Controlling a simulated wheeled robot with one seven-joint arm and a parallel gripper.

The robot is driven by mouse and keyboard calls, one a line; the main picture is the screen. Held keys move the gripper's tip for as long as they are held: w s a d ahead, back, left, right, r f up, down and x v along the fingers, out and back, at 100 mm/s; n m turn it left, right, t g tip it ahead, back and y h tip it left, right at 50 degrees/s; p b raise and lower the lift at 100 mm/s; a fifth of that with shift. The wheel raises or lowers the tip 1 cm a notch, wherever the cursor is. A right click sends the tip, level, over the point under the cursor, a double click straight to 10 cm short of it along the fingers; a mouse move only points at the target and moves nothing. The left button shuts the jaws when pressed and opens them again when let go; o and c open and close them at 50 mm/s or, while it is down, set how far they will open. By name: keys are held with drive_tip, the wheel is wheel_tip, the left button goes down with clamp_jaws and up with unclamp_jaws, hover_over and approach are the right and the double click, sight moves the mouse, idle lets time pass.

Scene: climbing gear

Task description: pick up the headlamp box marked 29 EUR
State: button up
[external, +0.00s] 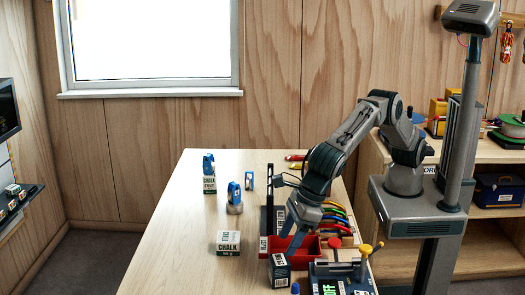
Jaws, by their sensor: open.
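A small dark box (279,273) with a pale printed label stands near the front right of the table, at the left of the red tray. Its label is turned and too small to read surely, so I cannot confirm a 29 EUR mark. My gripper (293,242) points down just above this box, with its jaws open. From this view I cannot tell whether the fingers are beside the box or still above it. The arm hides part of the area behind the gripper.
A red tray (314,249) is right of the box. A chalk box (228,243) lies to the left. The table's left side is clear.

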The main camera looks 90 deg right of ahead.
sight(281, 259)
drive_tip(key=shift+s+p+x, duration=0.1)
drive_tip(key=shift+p+x, duration=0.4)
drive_tip(key=shift+x, duration=1.5)
drive_tip(key=shift+s+p+x, duration=0.15)
drive_tip(key=shift+p+x, duration=0.35)
drive_tip(key=shift+x, duration=1.5)
drive_tip(key=shift+d+f, duration=0.1)
drive_tip(key=shift+d, duration=0.05)
drive_tip(key=c, duration=0.7)
